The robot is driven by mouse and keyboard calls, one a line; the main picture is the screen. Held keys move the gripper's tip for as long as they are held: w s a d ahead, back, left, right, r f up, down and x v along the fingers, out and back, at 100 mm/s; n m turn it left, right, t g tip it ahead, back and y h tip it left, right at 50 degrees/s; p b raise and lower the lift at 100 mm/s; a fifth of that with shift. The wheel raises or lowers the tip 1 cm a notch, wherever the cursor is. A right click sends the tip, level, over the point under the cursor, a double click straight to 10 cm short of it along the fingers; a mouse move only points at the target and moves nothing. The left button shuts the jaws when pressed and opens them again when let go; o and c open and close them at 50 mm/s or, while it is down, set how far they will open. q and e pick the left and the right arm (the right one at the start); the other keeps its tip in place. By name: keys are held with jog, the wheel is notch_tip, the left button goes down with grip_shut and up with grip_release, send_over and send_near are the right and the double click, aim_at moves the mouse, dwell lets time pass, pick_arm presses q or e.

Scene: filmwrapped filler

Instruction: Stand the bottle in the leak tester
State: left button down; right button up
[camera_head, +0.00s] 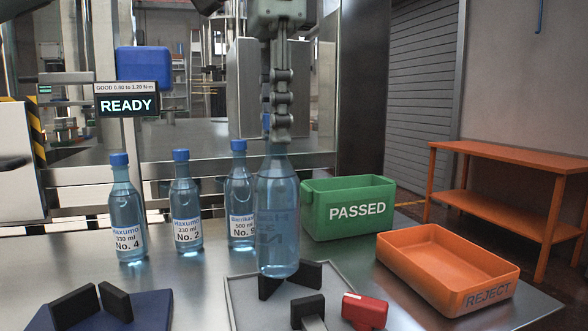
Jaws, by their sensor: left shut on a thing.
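My left gripper (279,138) comes down from the top middle and is shut on the top of a clear blue bottle (278,215). The bottle hangs upright; its cap is hidden by the fingers, and its label lettering shows faintly, reversed, through the body. Its base is over a grey tray-like fixture (240,308) with black blocks (308,312) and a red part (364,310), probably the leak tester. The base overlaps one black block in the picture; I cannot tell whether it touches. My right gripper is not in view.
Blue-capped bottles No. 4 (126,212), No. 2 (187,217) and a 500 ml one (240,200) stand at left. A blue plate with black blocks (116,302) is front left, below a READY display (127,105). Green PASSED bin (318,224) and orange REJECT tray (400,262) stand right.

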aim_at(277, 185)
pick_arm(q)
jog(key=shift+w+d+f, duration=0.2)
jog(key=shift+d+f, duration=0.2)
jog(key=shift+d, duration=0.2)
jog(key=shift+w+d+f, duration=0.2)
jog(key=shift+d+f, duration=0.2)
jog(key=shift+d, duration=0.15)
notch_tip(277, 185, down, 3)
jog(key=shift+f+b, duration=0.2)
jog(key=shift+b, duration=0.45)
jog(key=shift+f, duration=0.15)
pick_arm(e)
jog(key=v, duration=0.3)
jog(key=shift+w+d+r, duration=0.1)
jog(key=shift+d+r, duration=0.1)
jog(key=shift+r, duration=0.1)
pick_arm(q)
jog(key=shift+f, duration=0.15)
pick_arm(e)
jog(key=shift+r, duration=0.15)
pick_arm(q)
jog(key=c, duration=1.2)
grip_release()
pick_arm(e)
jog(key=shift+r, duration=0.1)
